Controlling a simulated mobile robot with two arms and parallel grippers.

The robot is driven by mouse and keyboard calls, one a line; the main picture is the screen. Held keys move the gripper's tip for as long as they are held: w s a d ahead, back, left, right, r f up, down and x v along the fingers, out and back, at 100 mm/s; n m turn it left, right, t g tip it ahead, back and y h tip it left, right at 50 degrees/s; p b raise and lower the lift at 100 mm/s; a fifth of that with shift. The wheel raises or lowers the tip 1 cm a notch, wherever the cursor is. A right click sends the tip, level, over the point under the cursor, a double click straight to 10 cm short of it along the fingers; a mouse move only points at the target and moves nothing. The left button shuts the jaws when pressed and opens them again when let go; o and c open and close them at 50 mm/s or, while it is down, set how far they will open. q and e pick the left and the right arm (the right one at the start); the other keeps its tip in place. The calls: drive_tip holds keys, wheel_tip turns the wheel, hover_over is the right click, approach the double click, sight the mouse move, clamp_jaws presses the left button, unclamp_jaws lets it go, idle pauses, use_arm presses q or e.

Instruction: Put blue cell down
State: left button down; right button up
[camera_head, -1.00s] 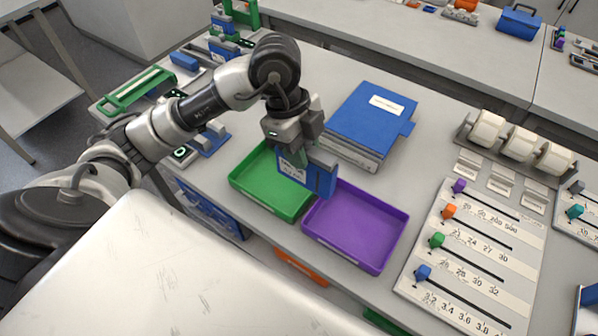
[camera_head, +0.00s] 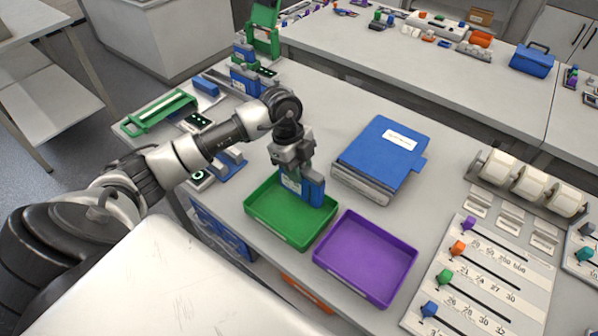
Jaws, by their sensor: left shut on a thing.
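The blue cell (camera_head: 311,191) is a flat blue block with a pale label on its left part. My left gripper (camera_head: 291,168) is shut on it from above and holds it upright at the back right part of the green tray (camera_head: 277,221). I cannot tell whether the cell touches the tray floor. The purple tray (camera_head: 366,256) stands just right of the green one and is empty. My right gripper is out of view.
A blue binder (camera_head: 382,152) lies behind the trays. A slider board (camera_head: 485,275) and white rolls (camera_head: 530,182) are at the right. Green and blue devices (camera_head: 158,112) stand at the back left. A second bench with a blue toolbox (camera_head: 532,60) is behind.

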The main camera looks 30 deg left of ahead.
use_arm(q)
wheel_tip(320, 180, down, 2)
drive_tip(key=shift+f, duration=0.1)
drive_tip(key=shift+f, duration=0.1)
drive_tip(key=c, duration=0.9)
unclamp_jaws()
drive_tip(key=b+v, duration=0.1)
drive_tip(key=v, duration=1.1)
drive_tip(key=shift+d+b, duration=0.1)
drive_tip(key=shift+b, duration=0.3)
